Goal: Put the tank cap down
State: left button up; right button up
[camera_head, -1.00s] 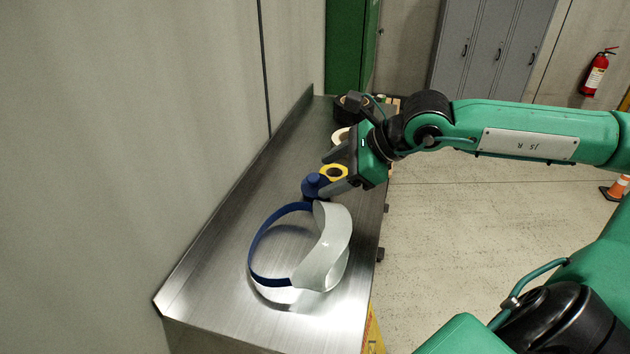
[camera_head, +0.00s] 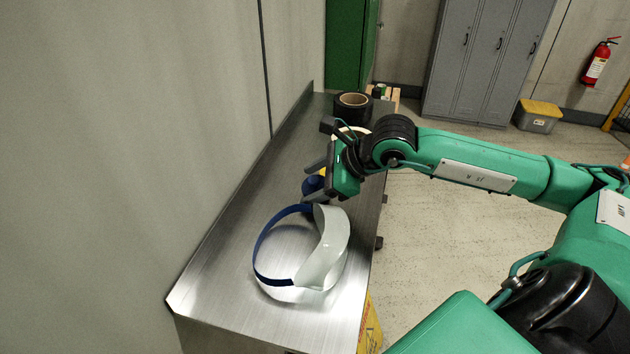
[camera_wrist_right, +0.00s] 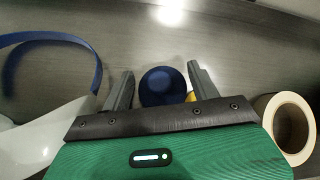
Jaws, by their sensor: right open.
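The blue tank cap (camera_head: 313,184) is on the metal bench (camera_head: 215,255), partly hidden by my right gripper in the head view. My right gripper (camera_head: 308,181) is open, with its fingers on either side of the cap. In the right wrist view, the round blue cap (camera_wrist_right: 162,86) shows between the two spread fingers (camera_wrist_right: 160,68), with a visible gap to each finger. Its lower edge is hidden behind the gripper body. My left gripper is not in view.
A face shield (camera_head: 328,250) with a blue band lies on the bench just in front of the cap. A cream tape roll (camera_wrist_right: 288,128) is close beside the gripper. A dark tape roll (camera_head: 352,105) stands farther back. The wall borders the bench on the left.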

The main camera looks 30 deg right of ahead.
jog(key=c, duration=0.7)
jog(key=shift+r, duration=0.1)
